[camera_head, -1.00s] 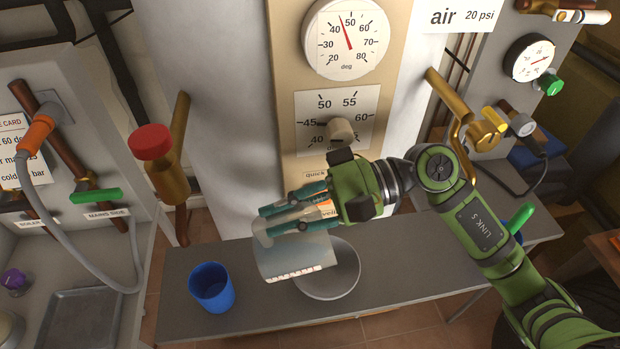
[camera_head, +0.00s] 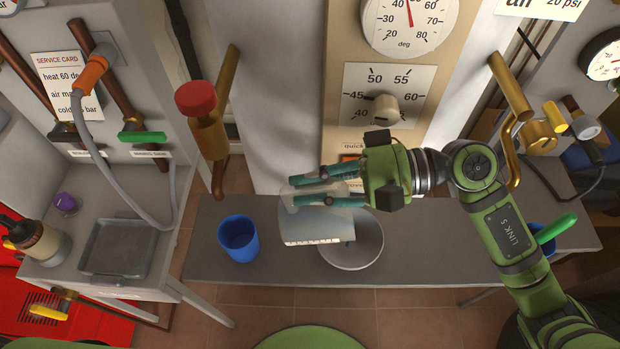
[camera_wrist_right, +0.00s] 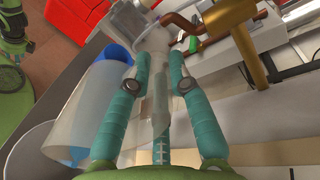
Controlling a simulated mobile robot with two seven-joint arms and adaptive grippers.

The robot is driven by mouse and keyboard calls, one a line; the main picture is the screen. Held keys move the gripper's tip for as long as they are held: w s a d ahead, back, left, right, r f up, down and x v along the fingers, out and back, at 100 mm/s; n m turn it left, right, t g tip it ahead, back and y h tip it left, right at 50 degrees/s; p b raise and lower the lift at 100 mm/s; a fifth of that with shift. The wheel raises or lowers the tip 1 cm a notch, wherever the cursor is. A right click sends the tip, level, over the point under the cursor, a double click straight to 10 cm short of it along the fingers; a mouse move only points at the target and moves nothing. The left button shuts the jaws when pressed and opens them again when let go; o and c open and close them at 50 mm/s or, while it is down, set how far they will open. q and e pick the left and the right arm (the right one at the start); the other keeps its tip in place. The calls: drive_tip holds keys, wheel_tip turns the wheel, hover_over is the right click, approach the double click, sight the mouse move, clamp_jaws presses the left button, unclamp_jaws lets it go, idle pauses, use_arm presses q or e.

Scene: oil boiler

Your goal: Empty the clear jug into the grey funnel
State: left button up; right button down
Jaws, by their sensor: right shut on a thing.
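The clear jug (camera_head: 318,226) shows above the bench, with a row of pale marks along its lower edge in the head view. My right gripper (camera_head: 310,188) is shut on the jug's handle, its teal fingers coming from the right. In the right wrist view the handle is between the fingers (camera_wrist_right: 160,85) and the see-through jug body (camera_wrist_right: 85,115) is to their left.
A blue cup (camera_head: 238,246) stands on the grey bench (camera_head: 430,265), left of the jug. A red-topped brass valve (camera_head: 200,118) juts out above it. A side table at left holds a grey tray (camera_head: 116,248). A gauge panel (camera_head: 385,95) rises behind the bench.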

use_arm(q)
drive_tip(key=shift+f+b, duration=0.6)
drive_tip(key=shift+f, duration=0.1)
use_arm(e)
drive_tip(key=shift+d+f, duration=0.2)
drive_tip(key=shift+f, duration=0.9)
use_arm(q)
drive_tip(key=shift+f, duration=0.2)
use_arm(e)
drive_tip(key=shift+d+f, duration=0.1)
drive_tip(key=shift+w+d+f+y+b, duration=0.15)
drive_tip(key=shift+y+b, duration=0.25)
drive_tip(key=shift+b, duration=0.75)
use_arm(q)
drive_tip(key=shift+f+b, duration=0.55)
drive_tip(key=shift+f, duration=0.95)
use_arm(e)
drive_tip(key=shift+d, duration=0.25)
use_arm(q)
drive_tip(key=shift+f, duration=0.1)
